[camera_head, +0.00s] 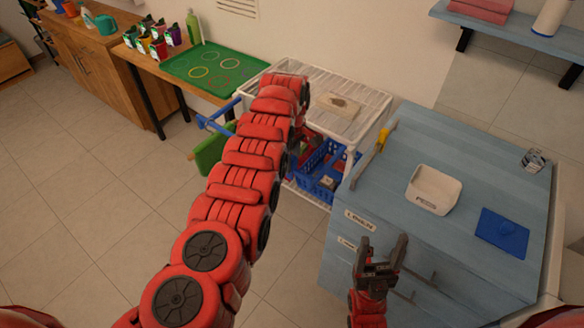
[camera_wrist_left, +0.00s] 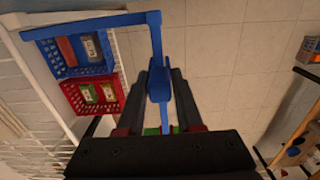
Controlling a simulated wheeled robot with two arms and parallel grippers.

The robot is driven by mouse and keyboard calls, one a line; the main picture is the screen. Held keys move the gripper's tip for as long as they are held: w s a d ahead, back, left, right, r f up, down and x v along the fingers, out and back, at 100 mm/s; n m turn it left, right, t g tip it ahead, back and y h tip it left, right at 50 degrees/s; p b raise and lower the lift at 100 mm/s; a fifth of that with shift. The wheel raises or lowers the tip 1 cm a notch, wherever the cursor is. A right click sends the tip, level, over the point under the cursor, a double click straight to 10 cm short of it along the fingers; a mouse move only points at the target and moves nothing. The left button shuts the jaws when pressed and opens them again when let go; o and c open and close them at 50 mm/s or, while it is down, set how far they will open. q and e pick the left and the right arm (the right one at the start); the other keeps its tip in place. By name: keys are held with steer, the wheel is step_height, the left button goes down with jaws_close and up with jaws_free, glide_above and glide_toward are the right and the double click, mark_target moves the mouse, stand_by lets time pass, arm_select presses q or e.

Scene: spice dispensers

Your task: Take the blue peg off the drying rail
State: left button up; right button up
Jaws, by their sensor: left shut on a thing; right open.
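The blue peg (camera_wrist_left: 159,84) sits between the fingers of my left gripper (camera_wrist_left: 160,76) in the left wrist view. My left gripper is shut on it. The blue drying rail (camera_wrist_left: 95,24) bends at its corner, and its thin bar runs to the peg, which still appears to be on the bar. In the head view the rail (camera_head: 217,118) sticks out left of the white rack; my left arm hides the peg and left gripper there. My right gripper (camera_head: 383,245) is open and empty, in front of the blue cabinet's drawers.
The white rack (camera_head: 372,100) holds a blue basket (camera_head: 318,178); a red basket (camera_wrist_left: 96,94) shows in the wrist view. The blue cabinet (camera_head: 470,150) carries a white tray (camera_head: 434,190). A green mat (camera_head: 190,66) lies on the table behind. Floor at left is clear.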

arm_select(q)
steer(key=shift+r+p, duration=1.6)
steer(key=shift+r, duration=0.9)
steer(key=shift+r+p, duration=0.3)
steer(key=shift+r, duration=0.7)
